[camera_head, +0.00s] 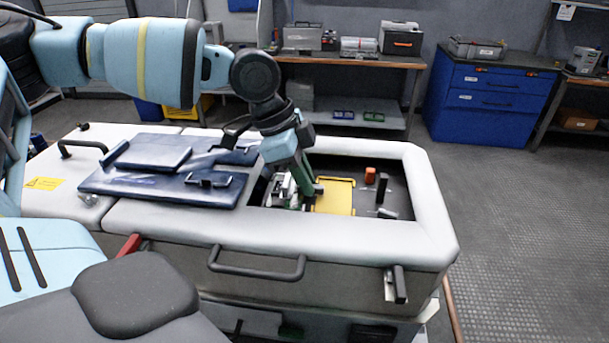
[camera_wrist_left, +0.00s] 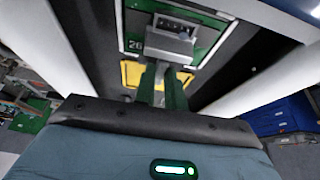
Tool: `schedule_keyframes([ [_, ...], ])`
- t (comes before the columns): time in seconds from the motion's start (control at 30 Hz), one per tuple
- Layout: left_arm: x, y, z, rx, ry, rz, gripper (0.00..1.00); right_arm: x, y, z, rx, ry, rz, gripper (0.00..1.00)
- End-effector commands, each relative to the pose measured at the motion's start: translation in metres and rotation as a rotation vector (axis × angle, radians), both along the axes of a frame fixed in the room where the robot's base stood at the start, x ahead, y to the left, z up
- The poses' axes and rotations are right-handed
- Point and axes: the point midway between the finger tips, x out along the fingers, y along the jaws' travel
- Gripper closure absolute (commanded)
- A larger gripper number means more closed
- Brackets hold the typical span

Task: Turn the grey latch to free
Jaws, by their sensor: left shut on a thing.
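The grey latch (camera_wrist_left: 170,44) shows in the left wrist view as a grey block on a green panel marked with a number. My left gripper (camera_head: 304,199) reaches down into the open bay of the white-topped unit (camera_head: 425,185) in the head view. In the wrist view its green fingers (camera_wrist_left: 163,80) are shut on the grey latch at their tips. The fingers and wrist hide much of the latch in the head view, and its exact angle cannot be told. My right gripper is not in view.
A dark blue cover (camera_head: 165,190) lies on the unit's top at left. A blue cabinet (camera_head: 485,105) and a workbench (camera_head: 345,60) stand behind; open floor lies at right.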

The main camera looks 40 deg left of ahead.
Motion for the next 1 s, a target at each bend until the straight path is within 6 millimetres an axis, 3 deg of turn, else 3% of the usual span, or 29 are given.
schedule_keyframes([
  [0.37,-0.0017,-0.0011,0.0011,0.002,-0.001,0.135,1.0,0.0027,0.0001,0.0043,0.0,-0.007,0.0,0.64],
  [1.0,-0.0046,-0.0066,-0.0015,0.005,-0.003,0.717,1.0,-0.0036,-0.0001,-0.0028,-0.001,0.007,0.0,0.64],
])
